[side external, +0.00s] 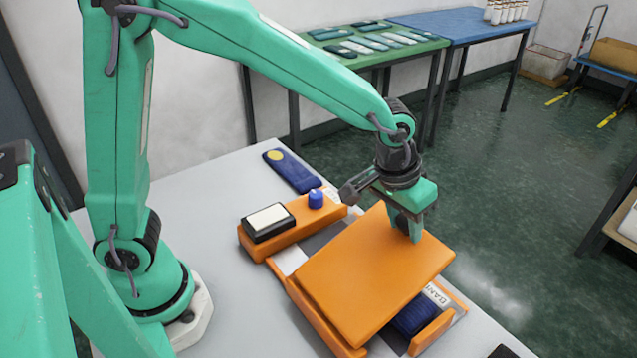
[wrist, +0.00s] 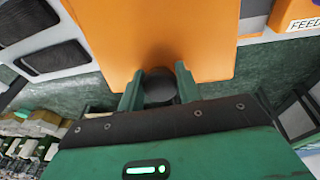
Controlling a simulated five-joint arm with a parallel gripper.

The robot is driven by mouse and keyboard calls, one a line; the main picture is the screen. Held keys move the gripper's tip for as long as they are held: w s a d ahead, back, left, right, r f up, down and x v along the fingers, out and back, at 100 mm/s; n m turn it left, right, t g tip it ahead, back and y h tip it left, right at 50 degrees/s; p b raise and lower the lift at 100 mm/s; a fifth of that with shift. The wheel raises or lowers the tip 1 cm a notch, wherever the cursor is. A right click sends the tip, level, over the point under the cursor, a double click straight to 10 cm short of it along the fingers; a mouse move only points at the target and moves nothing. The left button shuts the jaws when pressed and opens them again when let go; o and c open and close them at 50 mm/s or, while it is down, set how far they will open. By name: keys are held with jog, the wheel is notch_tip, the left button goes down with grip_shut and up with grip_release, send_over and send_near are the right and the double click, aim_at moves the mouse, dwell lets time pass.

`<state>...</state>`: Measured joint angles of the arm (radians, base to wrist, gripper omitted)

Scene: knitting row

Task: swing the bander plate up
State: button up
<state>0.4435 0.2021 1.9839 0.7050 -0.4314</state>
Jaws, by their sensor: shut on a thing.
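The orange bander plate (side external: 375,275) is tilted, raised off the orange bander frame (side external: 436,334) on the table. In the side view, my gripper (side external: 408,232) points down at the plate's far right edge. In the wrist view, the two green fingers of my gripper (wrist: 160,86) are closed around a dark round knob (wrist: 158,92) at the edge of the plate (wrist: 155,35). In the side view the fingers hide this knob. A dark blue bundle (side external: 410,316) lies under the plate, partly covered by it. A white label (side external: 438,295) beside it is partly hidden.
An orange block with a black-framed white panel (side external: 268,222) and a blue knob (side external: 316,199) stands left of the plate. Green (side external: 440,43) and blue (side external: 480,26) tables stand behind.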

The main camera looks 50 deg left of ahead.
aim_at(385, 255)
jog(key=shift+s+d+r, duration=0.1)
jog(key=shift+d, duration=0.1)
jog(key=shift+s+r+t+h, duration=0.2)
jog(key=shift+s+r+t, duration=0.2)
jog(key=shift+r, duration=0.35)
jog(key=shift+s+r+t+h, duration=0.2)
jog(key=shift+s+r+t, duration=0.15)
jog(key=shift+r, duration=0.35)
jog(key=shift+d+r, duration=0.1)
jog(key=shift+o, duration=0.2)
jog(key=shift+s+r, duration=0.2)
jog(key=shift+r, duration=0.05)
jog(key=shift+o, duration=0.3)
jog(key=shift+s+r+m+t+h, duration=0.3)
jog(key=shift+s+r+t+h, duration=0.25)
jog(key=shift+s+r, duration=0.4)
jog(key=shift+s, duration=0.15)
jog(key=shift+o, duration=0.3)
jog(key=shift+s+r+t+h, duration=0.15)
jog(key=shift+s+r+t, duration=0.15)
jog(key=shift+s, duration=0.3)
jog(key=shift+s+r+t+h, duration=0.1)
jog(key=shift+s+r+t, duration=0.1)
jog(key=shift+s+r, duration=0.3)
jog(key=shift+s, duration=0.3)
jog(key=shift+s+f, duration=0.1)
